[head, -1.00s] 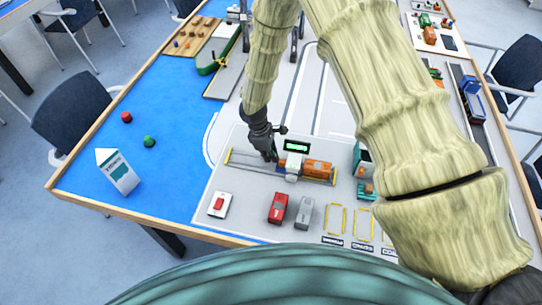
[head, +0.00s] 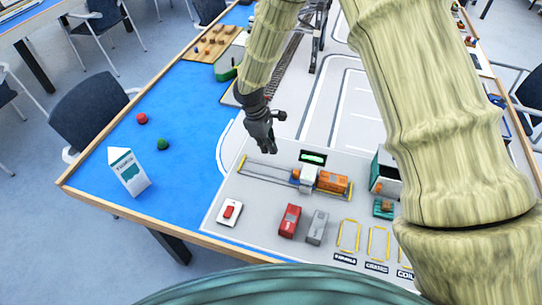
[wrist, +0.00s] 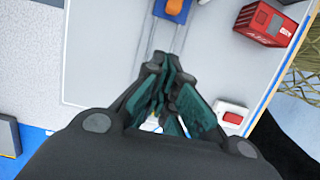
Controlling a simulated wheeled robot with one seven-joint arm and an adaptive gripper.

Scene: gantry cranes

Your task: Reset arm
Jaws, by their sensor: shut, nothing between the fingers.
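My gripper (head: 268,147) hangs over the left end of the gantry crane model's yellow-ended rails (head: 270,174) on the grey board. It is shut and empty, its fingertips together in the wrist view (wrist: 160,66). The white crane carriage (head: 308,178) and an orange block (head: 332,182) stand on the right part of the rails, apart from the gripper. A blue and orange part shows beyond the fingertips in the wrist view (wrist: 176,8).
A red truck (head: 290,220), a grey truck (head: 317,227) and a red button box (head: 229,212) sit at the board's front. A white carton (head: 128,172) and red and green balls (head: 142,118) stand on the blue area at left. My arm covers the right side.

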